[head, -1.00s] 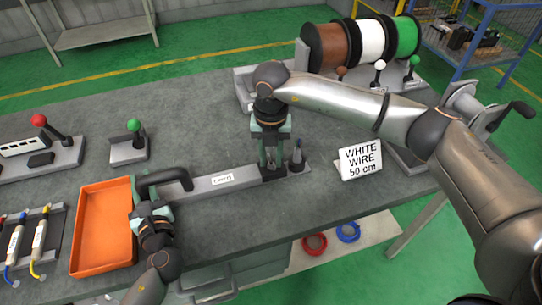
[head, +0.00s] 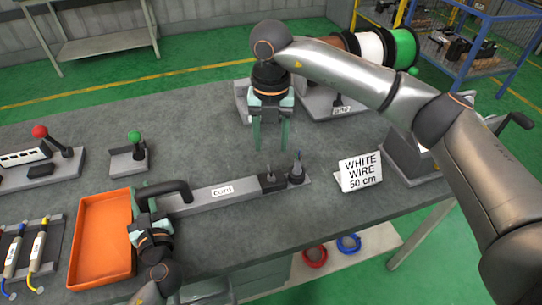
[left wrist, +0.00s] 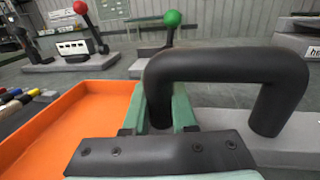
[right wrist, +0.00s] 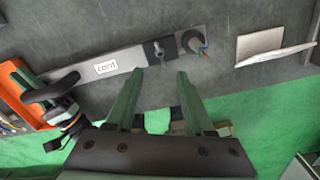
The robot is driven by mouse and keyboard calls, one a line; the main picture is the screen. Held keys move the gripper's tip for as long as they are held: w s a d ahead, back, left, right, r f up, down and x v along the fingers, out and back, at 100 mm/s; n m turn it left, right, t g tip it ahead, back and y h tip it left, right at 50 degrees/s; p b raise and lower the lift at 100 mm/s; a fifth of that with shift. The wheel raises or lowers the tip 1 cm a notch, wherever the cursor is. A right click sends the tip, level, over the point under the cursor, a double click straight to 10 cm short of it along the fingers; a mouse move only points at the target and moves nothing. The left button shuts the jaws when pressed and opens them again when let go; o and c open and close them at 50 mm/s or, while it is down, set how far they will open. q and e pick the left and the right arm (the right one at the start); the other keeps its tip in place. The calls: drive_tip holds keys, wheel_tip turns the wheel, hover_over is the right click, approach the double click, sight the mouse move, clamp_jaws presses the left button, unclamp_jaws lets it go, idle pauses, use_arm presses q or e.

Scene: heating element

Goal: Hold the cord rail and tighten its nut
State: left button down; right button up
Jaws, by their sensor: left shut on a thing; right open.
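The cord rail (head: 222,191) is a long grey bar labelled "cord" on the table, with a black handle at its left end and a dark block at its right end. In the right wrist view the rail (right wrist: 130,62) shows the nut (right wrist: 158,47), a small dark winged piece on that block; in the head view the nut (head: 270,178) is small. My left gripper (head: 143,205) is shut on the black handle (left wrist: 215,65), at its left leg. My right gripper (head: 270,135) is open and empty, pointing down above the table behind the rail's right end.
An orange tray (head: 82,278) lies left of the rail. A sign reading "WHITE WIRE 50 cm" (head: 361,172) stands to the right. Levers with red (head: 40,131) and green (head: 134,136) knobs stand at the left. Wire spools (head: 370,47) are at the back.

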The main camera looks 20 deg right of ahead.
wheel_tip(320, 180, up, 3)
drive_tip(key=shift+f, duration=0.2)
use_arm(q)
drive_tip(key=c, duration=0.6)
unclamp_jaws()
drive_tip(key=shift+c, duration=0.2)
